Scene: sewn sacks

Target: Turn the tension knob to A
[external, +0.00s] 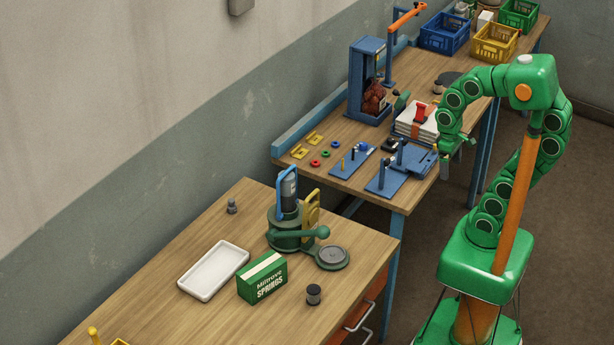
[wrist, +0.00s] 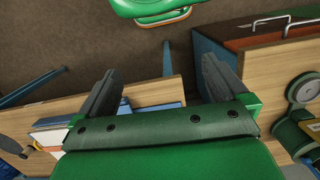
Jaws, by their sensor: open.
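No knob marked with an A can be made out, so I cannot tell which part is the tension knob. A green machine (external: 285,237) with a blue handle, a yellow handle and a green lever stands on the near bench. Its round grey plate (external: 332,257) is at its right; the wrist view shows part of this machine at the right edge (wrist: 304,88). My gripper (external: 458,156) is open and empty, above the front edge of the far bench, apart from the machine. Its two grey fingers (wrist: 160,72) are spread in the wrist view.
The near bench (external: 150,285) holds a white tray (external: 213,271), a green springs box (external: 262,278) and a dark small cylinder (external: 313,294). The far bench carries a blue press (external: 368,85), blue fixtures (external: 388,180), a paper stack (external: 415,124) and crates (external: 494,42). A gap separates the benches.

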